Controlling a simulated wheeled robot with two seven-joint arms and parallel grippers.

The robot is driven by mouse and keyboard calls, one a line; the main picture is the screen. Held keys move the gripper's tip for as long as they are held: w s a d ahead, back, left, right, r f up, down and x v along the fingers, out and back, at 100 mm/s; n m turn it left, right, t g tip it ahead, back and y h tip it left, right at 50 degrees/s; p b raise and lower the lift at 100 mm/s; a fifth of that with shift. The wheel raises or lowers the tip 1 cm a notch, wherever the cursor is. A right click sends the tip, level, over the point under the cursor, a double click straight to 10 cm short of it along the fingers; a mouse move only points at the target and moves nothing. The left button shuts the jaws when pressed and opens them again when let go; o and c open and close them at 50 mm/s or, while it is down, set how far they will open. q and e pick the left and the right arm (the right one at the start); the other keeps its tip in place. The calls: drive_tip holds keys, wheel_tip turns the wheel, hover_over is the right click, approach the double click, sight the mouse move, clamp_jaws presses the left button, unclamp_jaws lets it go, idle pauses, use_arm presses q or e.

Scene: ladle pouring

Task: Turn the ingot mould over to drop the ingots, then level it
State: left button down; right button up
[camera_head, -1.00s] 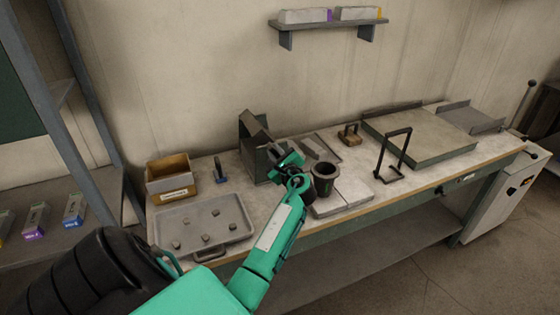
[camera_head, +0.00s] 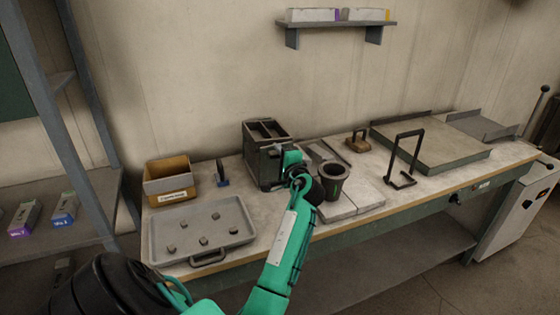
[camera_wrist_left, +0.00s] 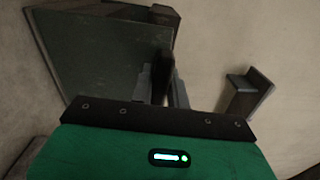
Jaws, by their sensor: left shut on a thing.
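The ingot mould (camera_head: 267,150), a dark box with compartments open at the top, stands about level at the back of the bench, left of the crucible-like pot. Its compartments look dark, and I cannot tell what is in them or whether its base touches the bench. My left gripper (camera_head: 292,166) is at its right front side, shut on it. In the left wrist view the fingers (camera_wrist_left: 165,82) close beside the flat dark wall of the mould (camera_wrist_left: 100,55). Several small grey lumps lie on the tray (camera_head: 235,228); I cannot tell if they are ingots. My right gripper is out of view.
A dark pot (camera_head: 333,180) stands just right of my left gripper, beside pale slabs (camera_head: 365,192). A cardboard box (camera_head: 169,184) and a blue-tipped tool (camera_head: 221,172) are to the left. A black frame (camera_head: 404,160) and a large flat plate (camera_head: 430,145) are to the right.

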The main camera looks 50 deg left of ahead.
use_arm(q)
drive_tip(key=shift+f+n+b, duration=0.1)
drive_tip(key=shift+n+b, duration=0.35)
drive_tip(key=shift+n, duration=0.15)
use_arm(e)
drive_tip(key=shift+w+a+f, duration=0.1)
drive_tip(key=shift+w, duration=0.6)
use_arm(q)
drive_tip(key=c, duration=1.4)
unclamp_jaws()
drive_tip(key=shift+o, duration=0.2)
